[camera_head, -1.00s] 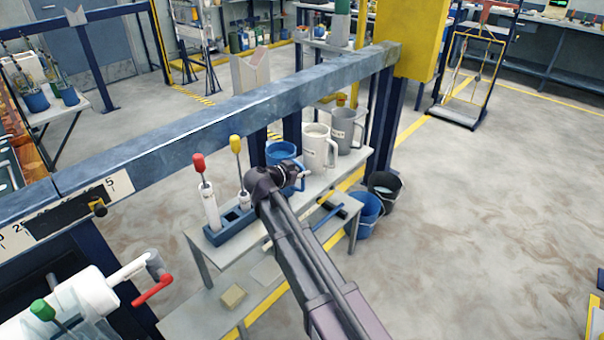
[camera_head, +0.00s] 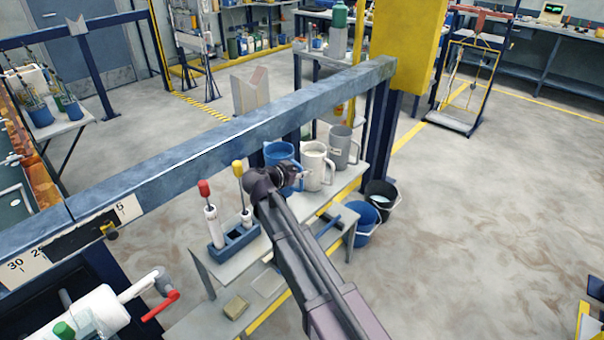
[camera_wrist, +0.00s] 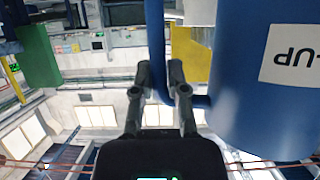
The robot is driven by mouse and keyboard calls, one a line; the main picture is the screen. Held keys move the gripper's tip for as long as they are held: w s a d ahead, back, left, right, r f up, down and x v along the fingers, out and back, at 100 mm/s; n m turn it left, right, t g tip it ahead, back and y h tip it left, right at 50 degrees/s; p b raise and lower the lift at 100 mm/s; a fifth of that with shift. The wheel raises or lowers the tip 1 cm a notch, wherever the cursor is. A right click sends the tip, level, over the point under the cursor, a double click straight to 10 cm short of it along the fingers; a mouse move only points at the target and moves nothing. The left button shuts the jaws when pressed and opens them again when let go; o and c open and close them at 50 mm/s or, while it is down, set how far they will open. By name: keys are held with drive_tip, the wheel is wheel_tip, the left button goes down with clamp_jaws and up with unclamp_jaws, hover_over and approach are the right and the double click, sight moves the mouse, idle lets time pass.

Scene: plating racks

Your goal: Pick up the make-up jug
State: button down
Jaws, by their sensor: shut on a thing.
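The make-up jug is blue; in the head view its rim and upper part (camera_head: 279,153) show behind my gripper (camera_head: 296,178). In the wrist view the blue jug (camera_wrist: 235,110) fills the right side, with a white label (camera_wrist: 293,55) ending in "-UP" upside down. My gripper (camera_wrist: 160,78) is shut on the jug's blue handle, one finger on each side. The jug appears held above the bench; its base is hidden by my arm in the head view.
A cream jug (camera_head: 315,168) and a grey jug (camera_head: 341,148) stand on the bench (camera_head: 205,264) just right of the blue jug. A blue holder (camera_head: 236,247) with red- and yellow-topped tools is left. Buckets (camera_head: 364,222) stand on the floor, right.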

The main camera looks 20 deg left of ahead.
drive_tip(key=shift+r+p, duration=0.55)
drive_tip(key=shift+r, duration=0.25)
drive_tip(key=c, duration=1.2)
unclamp_jaws()
clamp_jaws()
drive_tip(key=shift+r, duration=0.1)
wheel_tip(320, 180, up, 8)
drive_tip(key=p, duration=0.8)
drive_tip(key=shift+w, duration=0.1)
